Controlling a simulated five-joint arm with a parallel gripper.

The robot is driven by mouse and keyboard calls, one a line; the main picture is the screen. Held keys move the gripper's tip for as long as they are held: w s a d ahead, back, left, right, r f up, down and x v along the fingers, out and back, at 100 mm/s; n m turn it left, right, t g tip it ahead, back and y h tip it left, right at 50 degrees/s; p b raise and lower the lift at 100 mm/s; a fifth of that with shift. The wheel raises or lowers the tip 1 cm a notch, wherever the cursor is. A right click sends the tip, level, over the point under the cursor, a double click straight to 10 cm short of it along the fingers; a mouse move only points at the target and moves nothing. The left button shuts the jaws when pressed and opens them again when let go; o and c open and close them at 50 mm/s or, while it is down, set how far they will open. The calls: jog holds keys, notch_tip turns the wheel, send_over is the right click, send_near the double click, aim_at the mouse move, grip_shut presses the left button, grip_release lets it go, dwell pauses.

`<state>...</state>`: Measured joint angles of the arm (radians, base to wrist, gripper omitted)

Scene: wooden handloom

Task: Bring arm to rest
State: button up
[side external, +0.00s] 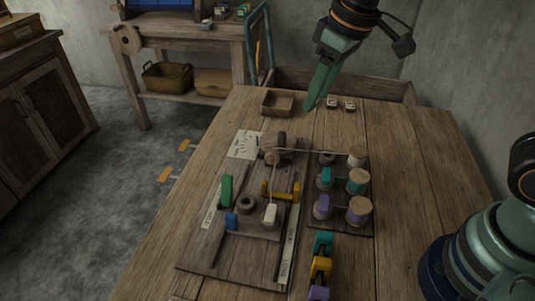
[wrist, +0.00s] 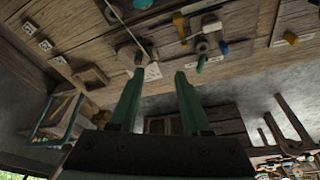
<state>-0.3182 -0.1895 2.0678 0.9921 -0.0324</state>
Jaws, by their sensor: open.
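My gripper (side external: 314,103) is green and hangs above the far part of the wooden table (side external: 415,150), with its fingers pointing down. In the wrist view my gripper (wrist: 159,75) shows two green fingers spread apart with nothing between them. The wooden loom board (side external: 200,262) lies on the table, nearer the side camera than my gripper. It carries a green piece (side external: 226,190), a blue piece (side external: 231,221) and a yellow piece (side external: 281,190). My gripper appears clear of the board, but its exact height above the table is hard to tell.
A rack with several thread spools (side external: 358,182) stands right of the loom. A small wooden tray (side external: 277,103) and two small light blocks (side external: 340,105) sit near the far edge. Coloured clips (side external: 320,268) lie at the near edge. A workbench (side external: 185,25) stands behind.

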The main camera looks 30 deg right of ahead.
jog(key=s+d+m+t+h, duration=0.1)
jog(key=s+d+m, duration=0.3)
jog(key=d, duration=0.7)
jog(key=shift+s+d+t, duration=0.3)
jog(key=shift+s+t, duration=0.5)
jog(key=shift+s, duration=0.4)
jog(key=shift+r, duration=0.15)
